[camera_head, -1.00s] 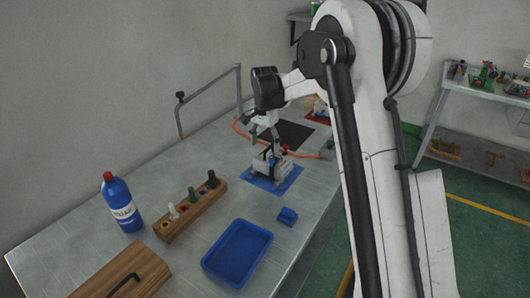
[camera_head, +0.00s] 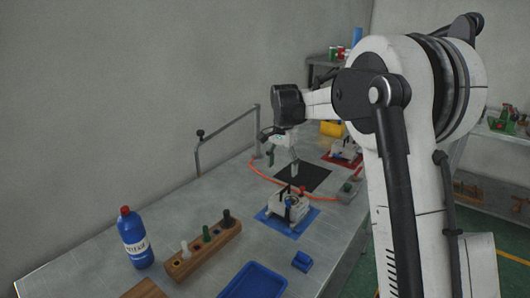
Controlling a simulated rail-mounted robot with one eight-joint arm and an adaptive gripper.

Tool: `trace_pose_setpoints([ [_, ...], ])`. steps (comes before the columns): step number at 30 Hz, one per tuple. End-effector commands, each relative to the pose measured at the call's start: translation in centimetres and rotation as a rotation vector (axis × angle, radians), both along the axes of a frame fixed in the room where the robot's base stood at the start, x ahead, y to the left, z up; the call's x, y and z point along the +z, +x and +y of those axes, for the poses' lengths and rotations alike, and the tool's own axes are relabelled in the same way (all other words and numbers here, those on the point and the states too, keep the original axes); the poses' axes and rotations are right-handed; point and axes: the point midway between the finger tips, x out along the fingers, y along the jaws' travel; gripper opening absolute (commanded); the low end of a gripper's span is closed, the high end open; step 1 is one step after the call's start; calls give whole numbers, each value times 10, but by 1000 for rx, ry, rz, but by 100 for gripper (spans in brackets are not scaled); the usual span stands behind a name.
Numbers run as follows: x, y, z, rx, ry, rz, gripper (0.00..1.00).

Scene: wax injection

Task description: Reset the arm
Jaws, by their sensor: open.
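My gripper (camera_head: 282,160) is at the end of my white and black arm, in the middle of the view. Its fingers are apart, and nothing shows between them. It hangs over the table near the black mat (camera_head: 318,181), above and apart from a white and grey device (camera_head: 287,206). That device sits on a blue mat (camera_head: 272,224). My arm comes in from the right and hides part of the table's right side.
A blue bottle (camera_head: 135,243), a wooden rack (camera_head: 178,272) with several pegs, a blue tray (camera_head: 252,284) and a small blue block (camera_head: 302,261) stand on the near table. Another device is on a red mat (camera_head: 353,162).

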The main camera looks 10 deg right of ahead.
Motion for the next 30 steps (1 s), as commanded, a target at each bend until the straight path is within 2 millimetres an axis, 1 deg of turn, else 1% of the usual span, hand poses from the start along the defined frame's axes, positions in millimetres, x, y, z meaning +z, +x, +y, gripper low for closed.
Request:
trace_pose_setpoints([
  [5, 25, -26, 0, 55, -1, -41, 66],
  [9, 50, -57, 0, 120, -5, -90, 66],
  [11, 59, -70, 0, 149, -7, -111, 66],
  [15, 77, -103, 0, 215, -16, -160, 66],
  [18, 88, -128, 0, 260, -24, -196, 66],
  [24, 102, -178, -1, 353, -45, -265, 66],
  [26, 105, -193, -1, 380, -53, -286, 66],
  [30, 107, -229, -1, 445, -73, -331, 66],
])
